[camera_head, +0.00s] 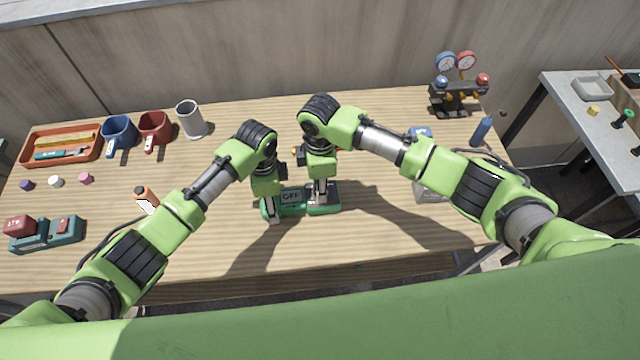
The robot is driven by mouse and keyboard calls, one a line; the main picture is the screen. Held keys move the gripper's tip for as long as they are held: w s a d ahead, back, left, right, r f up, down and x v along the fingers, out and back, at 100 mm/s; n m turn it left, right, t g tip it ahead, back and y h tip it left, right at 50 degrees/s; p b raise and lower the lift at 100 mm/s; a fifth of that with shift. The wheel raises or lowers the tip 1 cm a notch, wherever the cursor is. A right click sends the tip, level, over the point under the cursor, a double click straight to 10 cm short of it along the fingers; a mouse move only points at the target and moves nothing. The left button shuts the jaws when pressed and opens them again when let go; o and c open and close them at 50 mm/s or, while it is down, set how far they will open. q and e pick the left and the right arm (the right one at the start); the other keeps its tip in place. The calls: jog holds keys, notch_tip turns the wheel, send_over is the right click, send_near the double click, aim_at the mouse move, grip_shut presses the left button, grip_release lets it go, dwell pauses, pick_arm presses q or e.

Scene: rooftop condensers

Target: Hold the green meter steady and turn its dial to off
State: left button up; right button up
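The green meter (292,210) lies on the wooden table in front of me, with a display reading OFF. My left gripper (273,215) points down at the meter's left end, with its fingertips at that edge; I cannot tell whether it is closed on the casing. My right gripper (319,195) points down over the meter's right part, where the dial would be. The dial is hidden under that gripper, and its finger gap is too small to read.
An orange tray (97,150), blue mug (118,132), red mug (154,130) and grey cup (191,119) stand at back left. A teal device (46,235) lies at left. A gauge manifold (458,97) and blue bottle (481,132) stand at back right. The table's front middle is clear.

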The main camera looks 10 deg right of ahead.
dwell(0.3)
notch_tip(320, 180, up, 12)
dwell(0.5)
pick_arm(q)
jog(key=o, duration=2)
notch_tip(320, 180, up, 9)
jog(key=p, duration=0.9)
jog(key=shift+r+p, duration=0.1)
jog(key=shift+p, duration=0.25)
pick_arm(e)
notch_tip(320, 180, up, 10)
jog(key=shift+f, duration=0.25)
